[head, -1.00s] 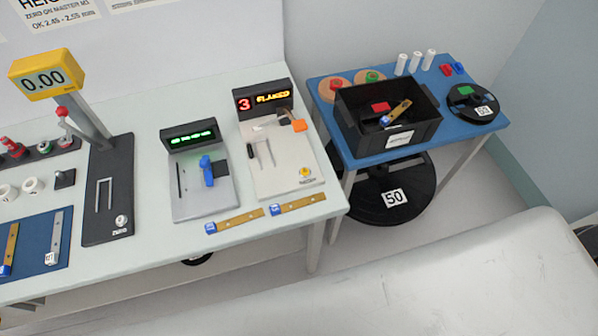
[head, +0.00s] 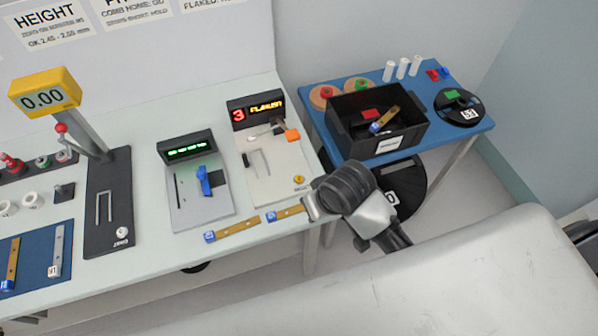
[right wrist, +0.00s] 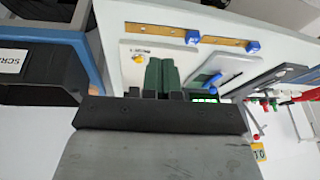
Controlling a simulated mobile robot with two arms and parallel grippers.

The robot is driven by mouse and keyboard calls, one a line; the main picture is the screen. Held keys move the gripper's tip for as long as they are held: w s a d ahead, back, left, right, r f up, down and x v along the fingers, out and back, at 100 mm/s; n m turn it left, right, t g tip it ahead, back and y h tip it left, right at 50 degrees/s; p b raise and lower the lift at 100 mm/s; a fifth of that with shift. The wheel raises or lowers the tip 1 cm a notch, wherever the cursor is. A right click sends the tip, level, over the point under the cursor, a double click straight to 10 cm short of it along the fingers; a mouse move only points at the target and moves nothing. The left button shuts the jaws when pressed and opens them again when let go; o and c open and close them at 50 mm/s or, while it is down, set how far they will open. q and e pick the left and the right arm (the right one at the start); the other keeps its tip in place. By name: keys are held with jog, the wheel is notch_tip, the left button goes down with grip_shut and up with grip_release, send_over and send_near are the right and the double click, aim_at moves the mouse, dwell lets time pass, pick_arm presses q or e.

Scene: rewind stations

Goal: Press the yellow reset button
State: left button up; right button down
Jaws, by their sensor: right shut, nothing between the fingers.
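The yellow reset button (head: 298,180) sits at the front right corner of the light station plate (head: 279,177) under the lit red and amber display (head: 256,109). In the right wrist view the yellow button (right wrist: 138,58) shows just left of my right fingertips (right wrist: 162,72), with a gap in the picture. My right gripper (head: 309,207) is shut and empty. In the head view it hangs at the table's right front corner, close to the button; I cannot tell its exact height. My left gripper is not in view.
A second station with a green display (head: 188,150) and blue lever stands left of the button's station. Two brass strips with blue ends lie along the table's front edge (head: 140,260). A black bin (head: 355,147) stands on the blue table (head: 312,98) to the right.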

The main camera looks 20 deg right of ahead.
notch_tip(320, 180, up, 4)
jog(key=m+h, duration=0.1)
send_over(298, 178)
jog(key=s, duration=0.4)
jog(key=shift+w, duration=0.2)
jog(key=shift+f, duration=0.1)
jog(key=x, duration=0.4)
jog(key=p+x, duration=0.1)
jog(key=x, duration=0.3)
jog(key=s+x, duration=0.1)
jog(key=x, duration=0.3)
jog(key=shift+w+d+f+p, duration=0.1)
jog(key=shift+d+f+p, duration=0.2)
jog(key=shift+f+p, duration=0.1)
jog(key=shift+f, duration=0.6)
